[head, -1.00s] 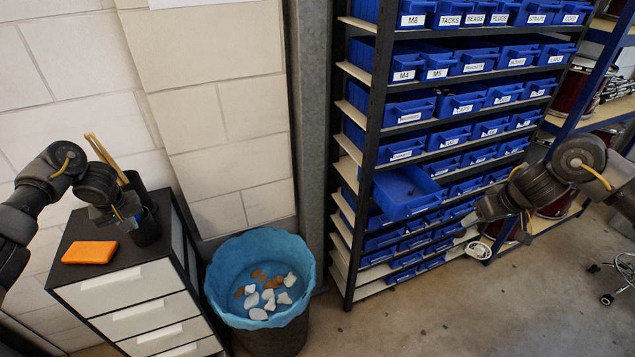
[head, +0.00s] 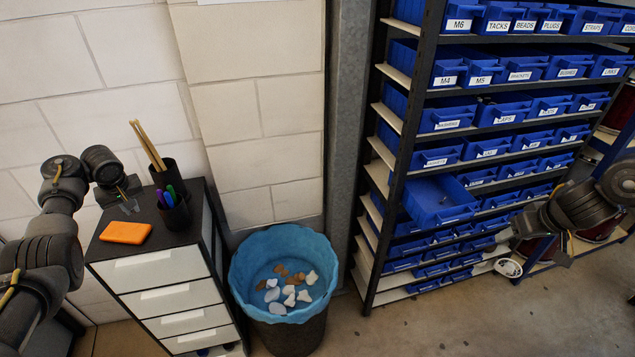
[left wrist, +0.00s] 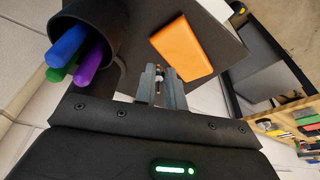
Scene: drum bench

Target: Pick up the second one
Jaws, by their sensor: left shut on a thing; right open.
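My left gripper (head: 129,203) is above the black top of the drawer cabinet (head: 203,238), left of the pen cup (head: 176,215). In the left wrist view its fingers (left wrist: 160,85) are shut on a small whitish and dark thing (left wrist: 158,78), too small to identify. The cup (left wrist: 112,25) there holds a blue marker (left wrist: 68,44), a green marker (left wrist: 62,70) and a purple marker (left wrist: 90,68). An orange block (head: 126,232) lies flat on the cabinet. Wooden sticks (head: 148,145) stand in a dark holder behind. My right gripper (head: 567,250) is open by the shelf.
A bin with a blue liner (head: 248,262) holds several white and brown pieces, right of the cabinet. A rack of labelled blue drawers stands further right, with one drawer (head: 437,202) pulled out. Bare floor (head: 430,325) lies in front of the rack.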

